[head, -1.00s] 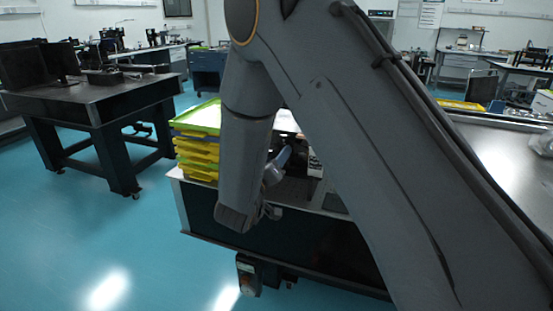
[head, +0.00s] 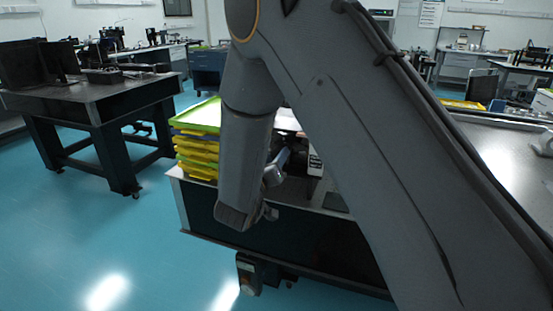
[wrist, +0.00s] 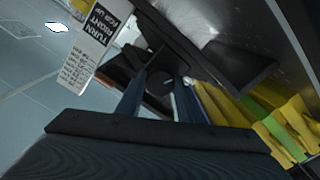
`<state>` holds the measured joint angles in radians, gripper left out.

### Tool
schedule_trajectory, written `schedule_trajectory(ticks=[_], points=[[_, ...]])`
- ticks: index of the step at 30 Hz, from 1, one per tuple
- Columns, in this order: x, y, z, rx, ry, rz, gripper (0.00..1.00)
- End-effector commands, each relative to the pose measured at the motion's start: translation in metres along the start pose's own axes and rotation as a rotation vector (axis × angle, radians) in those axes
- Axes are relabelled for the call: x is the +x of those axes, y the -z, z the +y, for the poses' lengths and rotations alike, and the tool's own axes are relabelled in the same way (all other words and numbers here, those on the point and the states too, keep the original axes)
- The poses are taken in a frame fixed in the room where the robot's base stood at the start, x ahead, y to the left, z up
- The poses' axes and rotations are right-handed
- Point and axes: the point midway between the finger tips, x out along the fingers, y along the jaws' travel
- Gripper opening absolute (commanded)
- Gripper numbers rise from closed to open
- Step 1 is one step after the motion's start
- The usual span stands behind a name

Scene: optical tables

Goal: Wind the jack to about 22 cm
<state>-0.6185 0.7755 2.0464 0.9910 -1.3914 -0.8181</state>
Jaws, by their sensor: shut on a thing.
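In the wrist view, the two fingers of my gripper (wrist: 157,98) are closed on a dark round knob (wrist: 160,84) of the jack. The jack's dark plates and struts (wrist: 195,45) show just beyond the fingers, tilted in this view. In the head view, my arm covers most of the jack and the fingertips, so the jack's height cannot be read there.
A stack of yellow trays with a green one on top (head: 199,118) stands at the table's left end; yellow and green edges also show in the wrist view (wrist: 262,115). The dark-sided table (head: 300,240) is below my arm. Blue floor on the left is clear.

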Motion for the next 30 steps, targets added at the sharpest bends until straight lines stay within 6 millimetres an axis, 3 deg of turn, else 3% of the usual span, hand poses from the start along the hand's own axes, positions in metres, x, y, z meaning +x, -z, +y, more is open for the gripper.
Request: schedule_trajectory(ticks=[30], points=[[0.0001,-0.0001,-0.0023,0.927,0.001,0.0,0.11]])
